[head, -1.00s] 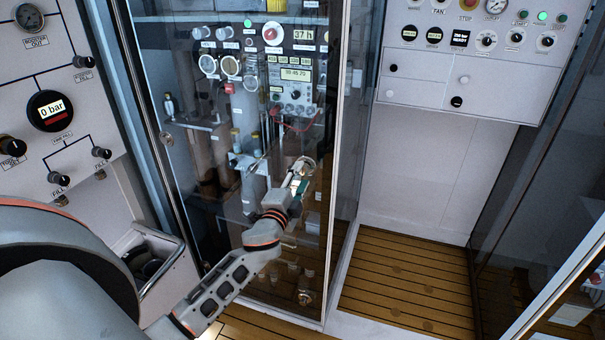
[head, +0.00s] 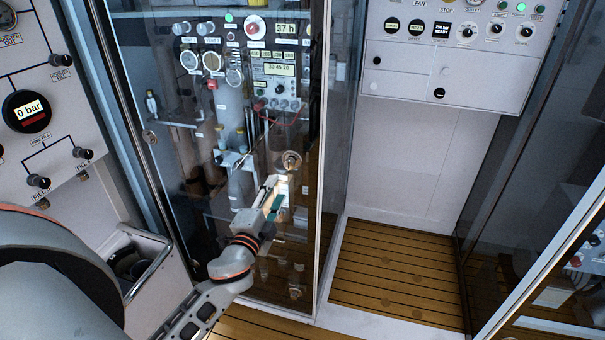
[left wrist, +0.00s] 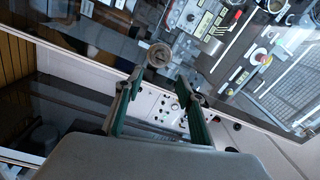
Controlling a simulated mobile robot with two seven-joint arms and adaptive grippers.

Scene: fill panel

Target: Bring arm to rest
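My left gripper (head: 278,188) is in front of the glass door of the tall cabinet (head: 230,130). A round knob (head: 291,160) on the door sits just above the fingers in the head view. In the left wrist view, the two dark green fingers (left wrist: 158,82) stand wide apart with nothing between them. The knob (left wrist: 158,55) shows beyond the fingertips there, apart from them. My left arm reaches in from the lower left. My right gripper is in neither view.
A white panel with a 0 bar gauge (head: 27,112) and valve knobs is at the left, above a metal rail (head: 150,262). A control panel (head: 450,50) hangs at the upper right. The slatted wooden floor (head: 395,275) below it is clear.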

